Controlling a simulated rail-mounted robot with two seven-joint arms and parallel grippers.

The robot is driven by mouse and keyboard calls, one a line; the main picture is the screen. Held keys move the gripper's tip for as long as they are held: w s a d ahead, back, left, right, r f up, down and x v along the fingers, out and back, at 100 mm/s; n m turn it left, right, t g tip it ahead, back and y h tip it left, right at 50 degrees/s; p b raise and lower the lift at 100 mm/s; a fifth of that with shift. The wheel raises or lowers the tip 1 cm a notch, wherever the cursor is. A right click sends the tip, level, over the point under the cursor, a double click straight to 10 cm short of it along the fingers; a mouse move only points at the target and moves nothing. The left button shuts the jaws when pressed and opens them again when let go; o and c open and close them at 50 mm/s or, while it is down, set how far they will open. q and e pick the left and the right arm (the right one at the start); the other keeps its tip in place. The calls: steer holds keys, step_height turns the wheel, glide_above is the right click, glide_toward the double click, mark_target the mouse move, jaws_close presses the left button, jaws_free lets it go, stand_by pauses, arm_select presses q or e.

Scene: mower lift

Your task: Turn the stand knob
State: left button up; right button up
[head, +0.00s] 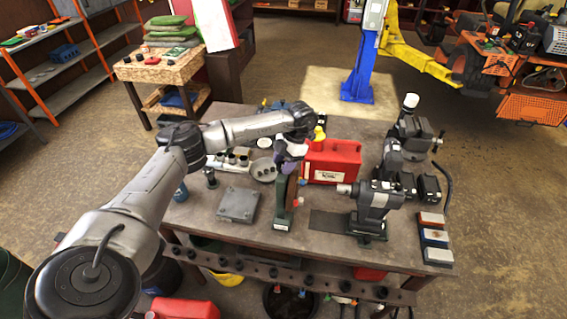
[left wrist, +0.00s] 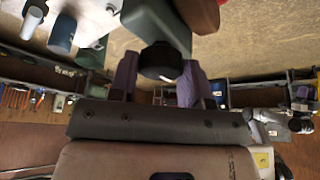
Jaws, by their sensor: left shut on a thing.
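The green stand (head: 284,212) stands upright on the workbench (head: 330,235), with a reddish-brown part beside it. My left gripper (head: 290,150) is at the top of the stand. In the left wrist view, the black stand knob (left wrist: 160,58) sits on the green stand body (left wrist: 157,25). The purple fingers of my left gripper (left wrist: 158,78) are on either side of the knob and shut on it. In the head view the knob is hidden by the gripper. My right gripper is not in view.
A red fuel can (head: 332,163) stands close to the right of the gripper. A grey machine (head: 373,205) and colored blocks (head: 435,238) are further right. A flat grey plate (head: 238,205) lies left of the stand. The bench's front edge is near.

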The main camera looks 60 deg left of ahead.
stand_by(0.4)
arm_select(q)
steer(key=o, duration=0.9)
steer(key=shift+w+r, duration=0.25)
steer(key=shift+r, duration=0.2)
steer(key=p+v, duration=0.2)
steer(key=v, duration=1)
steer(key=shift+r, duration=0.4)
